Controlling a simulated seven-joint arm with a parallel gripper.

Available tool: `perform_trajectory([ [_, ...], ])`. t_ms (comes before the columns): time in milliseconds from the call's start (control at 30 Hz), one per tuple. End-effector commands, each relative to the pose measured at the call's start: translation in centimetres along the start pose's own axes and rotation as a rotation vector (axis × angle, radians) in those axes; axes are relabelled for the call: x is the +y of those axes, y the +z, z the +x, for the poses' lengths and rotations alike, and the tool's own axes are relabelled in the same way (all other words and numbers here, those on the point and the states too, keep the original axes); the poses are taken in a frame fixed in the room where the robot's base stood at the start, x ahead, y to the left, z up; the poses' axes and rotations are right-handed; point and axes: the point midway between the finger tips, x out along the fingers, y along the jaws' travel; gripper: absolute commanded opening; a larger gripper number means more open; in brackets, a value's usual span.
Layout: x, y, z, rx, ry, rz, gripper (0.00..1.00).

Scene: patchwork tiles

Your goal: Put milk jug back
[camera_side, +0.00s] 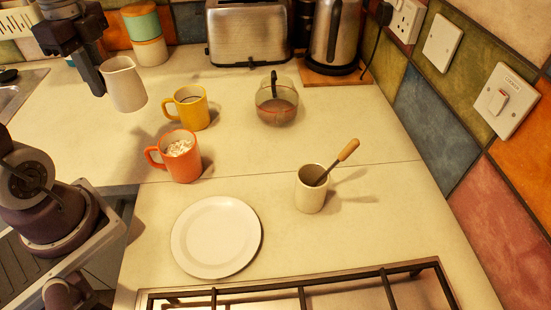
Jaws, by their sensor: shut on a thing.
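The milk jug (124,86) is a cream-coloured pitcher at the upper left, upright or nearly so. It appears to be held just above the worktop, left of the mugs. My gripper (97,84) is at the jug's left side, shut on it where its handle would be. The handle itself is hidden by the fingers.
A yellow mug (187,108) and an orange mug (178,158) with white contents stand right of the jug. A glass pot (277,100), a cream cup (310,190) with a spoon, a plate (216,237), stacked canisters (146,35), a toaster (248,35) and a kettle (334,35) surround free worktop.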

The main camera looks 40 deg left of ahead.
Motion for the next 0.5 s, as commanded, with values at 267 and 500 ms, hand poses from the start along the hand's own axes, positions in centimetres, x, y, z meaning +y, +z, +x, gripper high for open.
perform_trajectory([
  [267,-4.4,-5.9,-0.6,-0.014,-0.003,-0.084,0.00],
  [500,-7.3,-16.3,-0.7,-0.015,-0.011,-0.190,0.00],
])
